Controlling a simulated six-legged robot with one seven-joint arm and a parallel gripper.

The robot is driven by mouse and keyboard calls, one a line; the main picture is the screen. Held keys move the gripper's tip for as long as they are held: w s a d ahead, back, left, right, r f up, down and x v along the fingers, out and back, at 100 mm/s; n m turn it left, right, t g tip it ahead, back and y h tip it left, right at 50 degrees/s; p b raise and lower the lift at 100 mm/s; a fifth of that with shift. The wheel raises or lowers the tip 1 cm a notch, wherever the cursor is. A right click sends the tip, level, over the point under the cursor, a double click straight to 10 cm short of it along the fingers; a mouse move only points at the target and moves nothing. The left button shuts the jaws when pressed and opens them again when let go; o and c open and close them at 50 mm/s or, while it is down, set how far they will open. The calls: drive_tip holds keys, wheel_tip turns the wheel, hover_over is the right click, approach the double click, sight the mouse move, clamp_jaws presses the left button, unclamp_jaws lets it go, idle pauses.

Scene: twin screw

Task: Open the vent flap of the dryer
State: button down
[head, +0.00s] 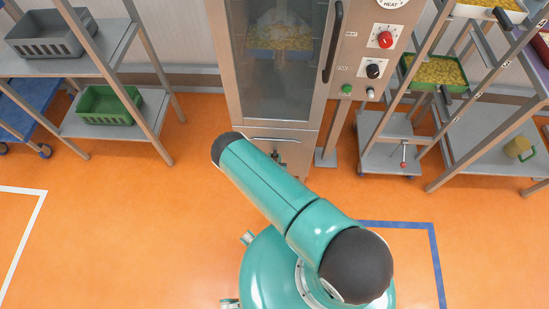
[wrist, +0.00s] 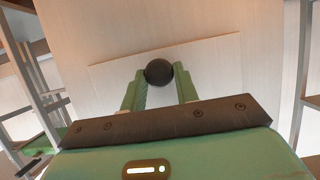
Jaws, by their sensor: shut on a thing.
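The dryer (head: 320,100) is a tall steel cabinet with a glass door, at the top middle of the head view. Its vent flap (head: 298,148) is the low panel under the glass door, partly hidden by my arm. In the wrist view the flap (wrist: 215,65) is a pale panel with a slanting upper edge and a dark round knob (wrist: 158,72). My gripper (wrist: 161,84) is shut on the knob, with one green finger on each side. In the head view my arm and the panel's surroundings mostly hide the gripper. How far the flap stands from the cabinet I cannot tell.
The control panel (head: 375,60) has a red knob, a black knob and a green button. Racks with trays stand right, including a green tray (head: 436,72). A shelf (head: 85,55) with grey and green crates stands left. Orange floor (head: 130,220) is clear around me.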

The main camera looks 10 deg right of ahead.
drive_tip(key=shift+s+r, duration=0.1)
drive_tip(key=s+r+g, duration=0.1)
drive_tip(key=g, duration=0.1)
drive_tip(key=s+r+g+y, duration=0.1)
drive_tip(key=g, duration=0.1)
drive_tip(key=shift+a+r, duration=0.15)
drive_tip(key=shift+a, duration=0.15)
drive_tip(key=g+y, duration=0.2)
drive_tip(key=g, duration=0.3)
approach(275, 157)
drive_tip(key=shift+s+a+f, duration=0.3)
drive_tip(key=shift+s+f, duration=0.15)
drive_tip(key=shift+s, duration=0.05)
drive_tip(key=shift+w+d+r+t, duration=0.1)
drive_tip(key=shift+w+r+t, duration=0.1)
drive_tip(key=shift+t, duration=0.1)
drive_tip(key=c, duration=1.4)
unclamp_jaws()
drive_tip(key=o, duration=0.3)
drive_tip(key=shift+f, duration=0.1)
drive_tip(key=shift+s, duration=0.2)
